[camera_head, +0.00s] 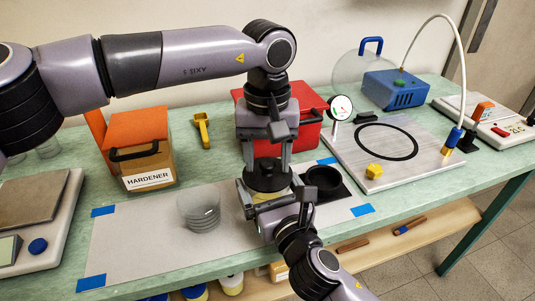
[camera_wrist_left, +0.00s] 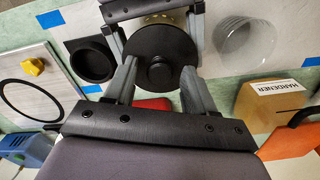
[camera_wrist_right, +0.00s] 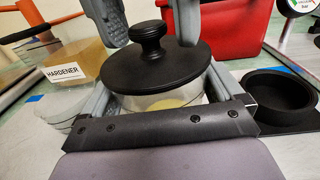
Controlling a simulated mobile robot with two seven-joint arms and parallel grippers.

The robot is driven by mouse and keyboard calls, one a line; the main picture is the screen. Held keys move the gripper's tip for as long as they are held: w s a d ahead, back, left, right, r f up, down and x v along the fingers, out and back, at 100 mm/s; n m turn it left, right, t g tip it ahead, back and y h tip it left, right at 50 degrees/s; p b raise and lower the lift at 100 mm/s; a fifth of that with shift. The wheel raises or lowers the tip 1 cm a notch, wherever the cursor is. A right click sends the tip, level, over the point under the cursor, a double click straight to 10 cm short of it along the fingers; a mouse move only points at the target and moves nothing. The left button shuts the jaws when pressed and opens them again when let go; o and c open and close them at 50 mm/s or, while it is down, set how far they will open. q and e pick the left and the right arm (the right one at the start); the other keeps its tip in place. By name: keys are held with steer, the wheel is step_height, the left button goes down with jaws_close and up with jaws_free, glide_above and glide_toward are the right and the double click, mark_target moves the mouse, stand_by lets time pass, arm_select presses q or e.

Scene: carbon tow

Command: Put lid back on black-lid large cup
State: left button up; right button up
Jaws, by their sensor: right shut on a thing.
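The large cup (camera_wrist_right: 160,100) is clear, with pale yellow contents. It stands upright between the fingers of my right gripper (camera_head: 272,198), which is shut on it; it is mostly hidden in the head view. The black lid (camera_wrist_right: 150,68) with a round knob (camera_wrist_right: 148,36) lies level over the cup's mouth. I cannot tell if it is fully seated. The lid also shows in the left wrist view (camera_wrist_left: 138,50). My left gripper (camera_head: 268,168) points down from above. Its fingers stand apart on either side of the knob, with gaps, so it is open.
A black round dish (camera_head: 324,180) is right of the cup. Clear stacked cups (camera_head: 200,212) stand to its left. The hardener box (camera_head: 140,160), yellow scoop (camera_head: 202,130) and red case (camera_head: 312,118) are behind. A metal plate (camera_head: 400,165) lies right. The mat's front left (camera_head: 140,245) is clear.

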arm_select(q)
step_height(320, 180, up, 12)
stand_by(0.6)
arm_select(e)
steer(key=o, duration=1.1)
steer(key=shift+o, duration=0.2)
steer(key=shift+v, duration=3.6)
